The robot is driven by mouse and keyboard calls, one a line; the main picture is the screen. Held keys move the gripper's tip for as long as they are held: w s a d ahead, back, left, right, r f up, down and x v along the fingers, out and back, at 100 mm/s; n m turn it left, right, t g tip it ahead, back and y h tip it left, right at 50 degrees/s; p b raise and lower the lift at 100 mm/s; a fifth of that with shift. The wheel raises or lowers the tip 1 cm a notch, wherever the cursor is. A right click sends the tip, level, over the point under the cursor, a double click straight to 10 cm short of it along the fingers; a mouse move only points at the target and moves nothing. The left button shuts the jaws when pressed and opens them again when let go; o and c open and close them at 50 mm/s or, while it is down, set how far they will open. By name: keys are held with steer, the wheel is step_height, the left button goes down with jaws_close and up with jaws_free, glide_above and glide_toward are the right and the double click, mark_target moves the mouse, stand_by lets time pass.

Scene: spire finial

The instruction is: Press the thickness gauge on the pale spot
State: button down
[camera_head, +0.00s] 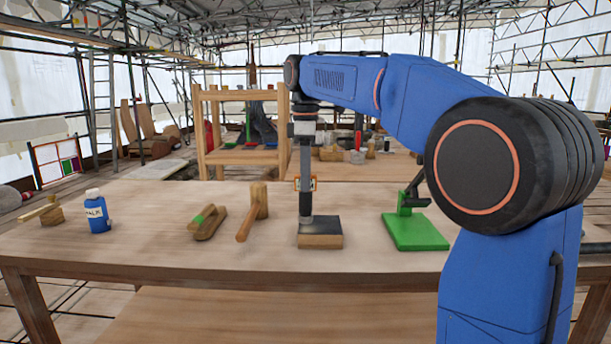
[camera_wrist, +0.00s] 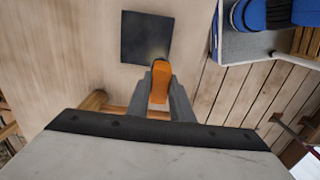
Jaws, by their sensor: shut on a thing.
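My gripper (camera_head: 306,184) points straight down and is shut on the thickness gauge, an orange tool with a dark lower end. In the wrist view the orange gauge (camera_wrist: 160,82) sits between the grey fingers. Below it is a dark square plate (camera_head: 328,227) on a wooden block (camera_head: 320,241). In the wrist view the plate (camera_wrist: 138,35) has a faint pale spot (camera_wrist: 157,51) near the gauge's tip, partly hidden by it. The gauge's lower end is at the left part of the plate; I cannot tell if it touches.
A green stand (camera_head: 415,232) is to the right of the block. The table's front (camera_head: 200,262) is bare.

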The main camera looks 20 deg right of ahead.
steer(key=shift+f, duration=1.5)
stand_by(1.4)
steer(key=shift+r, duration=2.55)
steer(key=shift+f, duration=0.1)
steer(key=shift+f, duration=2.2)
steer(key=c, duration=1.5)
jaws_free()
